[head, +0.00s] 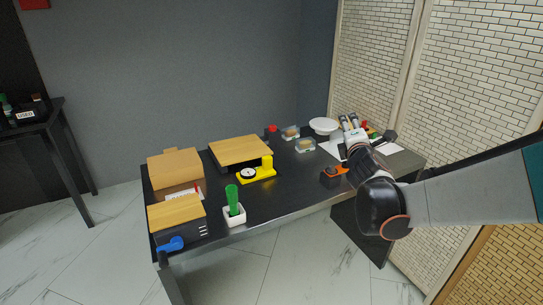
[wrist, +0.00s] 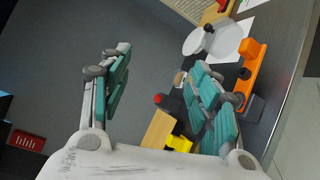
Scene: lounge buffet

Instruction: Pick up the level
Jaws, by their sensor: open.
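My gripper (head: 349,119) is above the right part of the black table, with its fingers pointing away from the robot. In the wrist view my gripper (wrist: 162,60) is open, with its two teal-padded fingers far apart and nothing between them touching either pad. I cannot tell for sure which thing is the level. An orange and dark tool (head: 335,172) lies near the front edge of the table, left of my wrist. In the wrist view the long orange piece (wrist: 251,72) is just outside the right finger. Part of the table behind my gripper is hidden.
A white bowl (head: 323,126) and clear containers (head: 305,146) stand behind.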

